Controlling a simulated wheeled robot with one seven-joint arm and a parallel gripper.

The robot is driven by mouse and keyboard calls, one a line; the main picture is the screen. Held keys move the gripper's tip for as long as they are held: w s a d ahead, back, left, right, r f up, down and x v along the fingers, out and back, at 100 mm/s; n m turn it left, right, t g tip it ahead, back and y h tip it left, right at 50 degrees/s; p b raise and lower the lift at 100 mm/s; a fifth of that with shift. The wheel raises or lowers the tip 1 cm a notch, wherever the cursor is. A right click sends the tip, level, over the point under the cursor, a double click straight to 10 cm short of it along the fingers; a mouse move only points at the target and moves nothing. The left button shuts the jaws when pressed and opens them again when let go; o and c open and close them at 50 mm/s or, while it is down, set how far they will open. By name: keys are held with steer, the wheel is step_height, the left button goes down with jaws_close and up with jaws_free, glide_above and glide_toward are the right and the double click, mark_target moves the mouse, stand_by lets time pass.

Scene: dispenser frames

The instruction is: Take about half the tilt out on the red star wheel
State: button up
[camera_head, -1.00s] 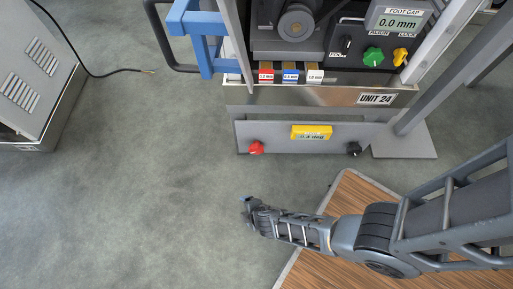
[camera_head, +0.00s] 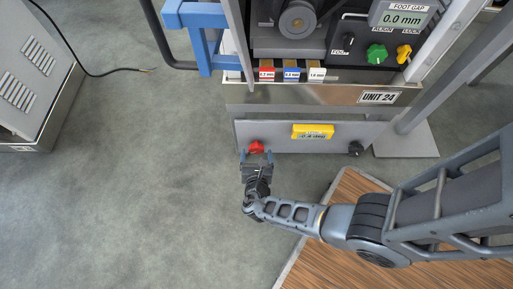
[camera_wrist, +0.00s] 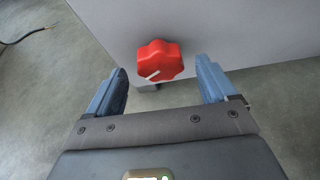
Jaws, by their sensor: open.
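The red star wheel (camera_head: 256,146) sits at the lower left of the grey front plate (camera_head: 290,143) of the unit. In the wrist view the red star wheel (camera_wrist: 160,61) shows a white pointer line toward its lower left. My gripper (camera_head: 257,160) is open just in front of the wheel. In the wrist view my gripper (camera_wrist: 163,88) has one blue finger on each side, with the wheel ahead and between them, not gripped. A yellow level display (camera_head: 313,131) is on the plate; its reading is too small to tell for sure.
A black knob (camera_head: 355,148) is at the plate's right end. Above are a foot gap display (camera_head: 403,17) reading 0.0 mm, a green knob (camera_head: 376,52) and a yellow knob (camera_head: 403,53). A blue frame (camera_head: 205,35) stands upper left.

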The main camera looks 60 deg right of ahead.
mark_target(257, 151)
steer(key=shift+b+x, duration=0.45)
steer(key=shift+x, duration=1.15)
steer(key=c, duration=1)
steer(key=shift+m+t+b, duration=0.3)
steer(key=shift+m, duration=0.3)
steer(key=o, duration=1)
